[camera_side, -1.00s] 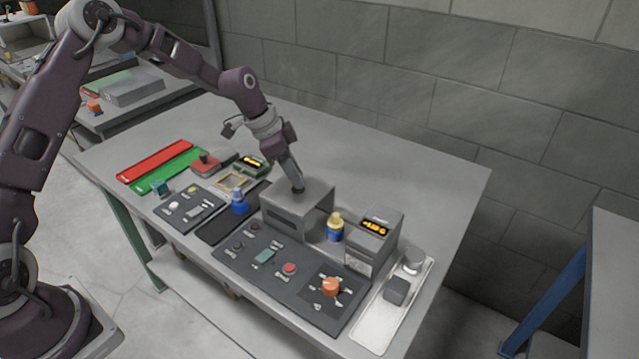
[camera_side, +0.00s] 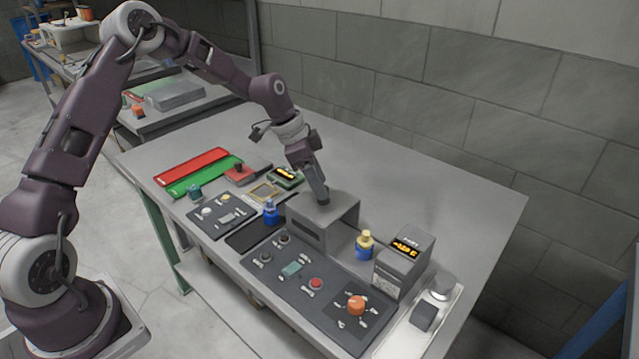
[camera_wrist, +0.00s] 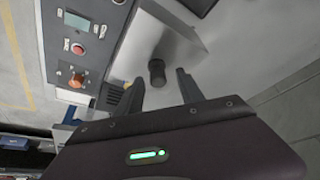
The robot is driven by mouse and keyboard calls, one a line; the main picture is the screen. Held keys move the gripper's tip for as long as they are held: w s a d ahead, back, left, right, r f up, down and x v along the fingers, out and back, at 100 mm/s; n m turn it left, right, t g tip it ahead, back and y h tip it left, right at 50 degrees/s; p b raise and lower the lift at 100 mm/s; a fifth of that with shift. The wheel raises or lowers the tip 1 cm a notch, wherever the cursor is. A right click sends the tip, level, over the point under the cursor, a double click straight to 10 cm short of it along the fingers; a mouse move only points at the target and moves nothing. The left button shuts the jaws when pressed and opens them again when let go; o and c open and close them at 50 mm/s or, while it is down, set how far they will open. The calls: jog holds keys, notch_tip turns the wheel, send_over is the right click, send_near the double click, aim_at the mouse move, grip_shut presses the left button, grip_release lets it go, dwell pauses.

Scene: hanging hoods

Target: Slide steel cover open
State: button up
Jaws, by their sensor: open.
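The steel cover (camera_side: 310,232) is a grey box-like hood on the bench, with an open right end and a dark slot in its front face. A dark round knob (camera_wrist: 156,72) stands on its top in the wrist view. My gripper (camera_side: 321,190) points down at the top of the cover. In the wrist view my gripper (camera_wrist: 160,78) is open, with one finger on each side of the knob in the picture. I cannot tell whether either finger touches it. What lies under the cover is mostly hidden.
A blue bottle (camera_side: 271,214) stands left of the cover and a yellow-topped bottle (camera_side: 364,245) near its right end. A grey display box (camera_side: 404,265) is further right. A control panel (camera_side: 300,288) with an orange knob (camera_side: 356,305) lies in front. The bench behind is clear.

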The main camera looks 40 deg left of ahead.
jog(key=v, duration=0.6)
jog(key=shift+r, duration=0.1)
jog(key=s+d+r+n+y, duration=0.2)
jog(key=s+r, duration=0.4)
jog(key=s, duration=0.2)
jog(key=s+d+r+n+y, duration=0.1)
jog(key=s+d+r, duration=0.2)
jog(key=s+r, duration=0.45)
jog(key=s+n+t, duration=0.2)
jog(key=s+n, duration=0.4)
jog(key=s, duration=1.3)
jog(key=shift+s+d+r, duration=0.3)
jog(key=shift+d+r, duration=0.05)
jog(key=shift+d, duration=0.1)
